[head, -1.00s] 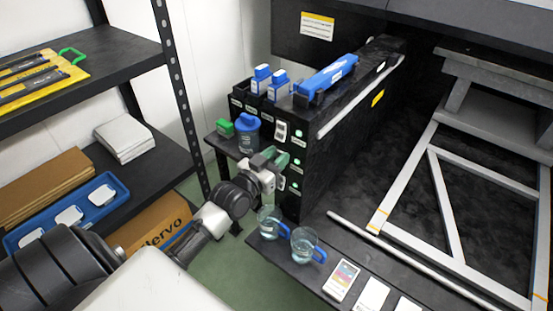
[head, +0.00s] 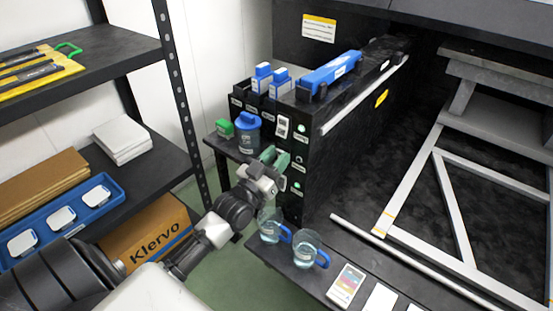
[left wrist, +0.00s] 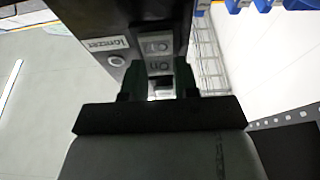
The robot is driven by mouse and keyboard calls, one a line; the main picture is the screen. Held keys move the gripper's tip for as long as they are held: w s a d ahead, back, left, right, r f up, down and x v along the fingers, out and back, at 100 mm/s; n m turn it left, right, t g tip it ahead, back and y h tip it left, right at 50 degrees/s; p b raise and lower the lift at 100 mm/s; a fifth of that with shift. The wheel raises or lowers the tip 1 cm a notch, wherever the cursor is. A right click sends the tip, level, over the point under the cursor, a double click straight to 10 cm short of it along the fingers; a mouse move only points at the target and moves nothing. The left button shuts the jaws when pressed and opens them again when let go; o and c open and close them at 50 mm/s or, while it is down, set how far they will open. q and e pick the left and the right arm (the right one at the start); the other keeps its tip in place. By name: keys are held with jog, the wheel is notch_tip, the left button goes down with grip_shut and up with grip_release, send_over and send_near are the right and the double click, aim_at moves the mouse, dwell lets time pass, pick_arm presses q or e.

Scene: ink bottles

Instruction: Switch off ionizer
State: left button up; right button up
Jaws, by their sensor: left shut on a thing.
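The ionizer switch (left wrist: 158,66) is a pale plate on a dark panel, with the label "Ionizer" (left wrist: 82,47) and a round indicator (left wrist: 116,61) beside it in the left wrist view. The indicator looks grey and unlit there. My left gripper (left wrist: 158,88) has its dark fingers at the lower part of the switch and is shut on it; the contact itself is partly hidden. In the head view my left gripper (head: 275,160) with green fingers is at the end face of the black cabinet (head: 318,160). My right gripper is not in view.
Green lights (head: 300,126) show on the cabinet's end face. Two glass mugs (head: 270,226) with blue handles stand just below my gripper on a dark shelf. A blue-lidded jar (head: 249,133) and a green item (head: 225,127) stand behind it.

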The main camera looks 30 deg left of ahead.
pick_arm(q)
jog(key=o, duration=0.9)
jog(key=shift+s+f, duration=0.1)
jog(key=shift+s, duration=0.1)
jog(key=v, duration=1)
jog(key=shift+s, duration=0.2)
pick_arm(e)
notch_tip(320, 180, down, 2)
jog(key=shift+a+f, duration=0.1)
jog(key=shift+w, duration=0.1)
